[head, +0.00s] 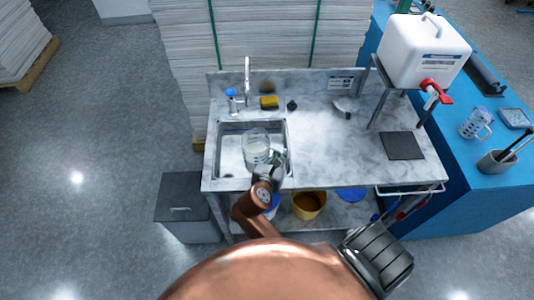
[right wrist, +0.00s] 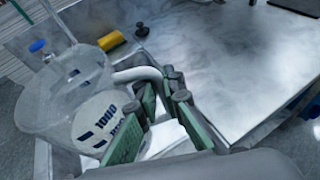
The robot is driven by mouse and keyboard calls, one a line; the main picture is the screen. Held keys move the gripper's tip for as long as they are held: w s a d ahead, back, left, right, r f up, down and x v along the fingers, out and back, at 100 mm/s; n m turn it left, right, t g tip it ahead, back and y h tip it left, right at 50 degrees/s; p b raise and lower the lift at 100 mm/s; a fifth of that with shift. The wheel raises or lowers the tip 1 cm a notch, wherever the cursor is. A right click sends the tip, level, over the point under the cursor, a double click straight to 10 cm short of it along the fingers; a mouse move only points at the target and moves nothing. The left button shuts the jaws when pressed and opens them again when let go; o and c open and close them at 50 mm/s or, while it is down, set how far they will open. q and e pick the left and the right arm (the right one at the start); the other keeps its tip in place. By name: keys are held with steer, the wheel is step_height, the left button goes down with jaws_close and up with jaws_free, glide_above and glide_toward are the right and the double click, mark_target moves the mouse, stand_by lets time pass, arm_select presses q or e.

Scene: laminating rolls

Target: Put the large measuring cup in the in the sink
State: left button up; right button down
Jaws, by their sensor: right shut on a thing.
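The large measuring cup (head: 256,147) is clear, with a white handle and dark markings. In the head view it shows over the sink (head: 228,163), a metal basin set in the left part of the marble counter. In the right wrist view the cup (right wrist: 85,100) fills the left side and a "1000" mark is readable. My right gripper (head: 276,160) is shut on the cup's handle; its green finger pads (right wrist: 150,112) show beside the handle. Whether the cup touches the sink floor I cannot tell. My left gripper is not in view.
A white water container (head: 425,50) stands on a rack at right. The middle of the counter (head: 330,140) is clear. A smaller measuring cup (head: 476,123) stands on the blue bench.

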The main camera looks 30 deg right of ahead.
arm_select(q)
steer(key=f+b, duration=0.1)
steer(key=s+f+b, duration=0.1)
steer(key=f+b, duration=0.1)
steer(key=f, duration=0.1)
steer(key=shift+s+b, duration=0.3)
steer(key=shift+b, duration=0.05)
arm_select(e)
steer(key=w+d+f, duration=0.3)
steer(key=w+f, duration=0.7)
steer(key=f, duration=0.1)
steer(key=shift+d+f, duration=0.2)
steer(key=shift+d, duration=0.1)
steer(key=shift+w, duration=0.1)
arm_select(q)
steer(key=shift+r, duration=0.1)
arm_select(e)
steer(key=shift+f, duration=0.1)
steer(key=c, duration=2.1)
jaws_free()
steer(key=shift+f, duration=0.15)
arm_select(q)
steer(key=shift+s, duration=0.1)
